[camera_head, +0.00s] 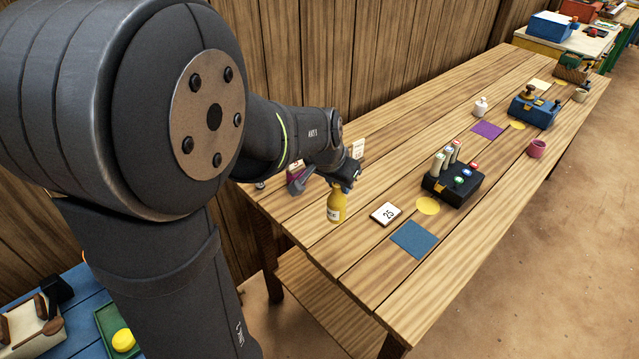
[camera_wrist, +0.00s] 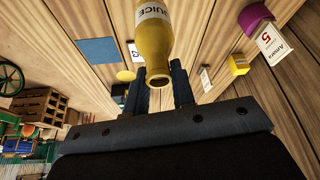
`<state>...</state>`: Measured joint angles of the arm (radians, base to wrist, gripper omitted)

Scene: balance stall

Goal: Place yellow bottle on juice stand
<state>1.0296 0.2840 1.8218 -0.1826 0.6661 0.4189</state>
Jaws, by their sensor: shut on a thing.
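The yellow bottle (camera_head: 336,206) is upright at the near left part of the wooden table, below my gripper (camera_head: 343,182). It has a white label reading JUICE in the wrist view (camera_wrist: 153,42). My gripper, also in the wrist view (camera_wrist: 161,84), is shut on the bottle near its neck. I cannot tell whether the bottle's base touches the table. Nothing in view is clearly marked as the juice stand. A blue square (camera_head: 413,239) and a yellow round patch (camera_head: 428,205) lie flat to the right of the bottle.
A white card reading 25 (camera_head: 386,214) lies close to the bottle's right. A black box (camera_head: 453,185) with cylinders and coloured buttons stands beyond it. The right front table strip is bare.

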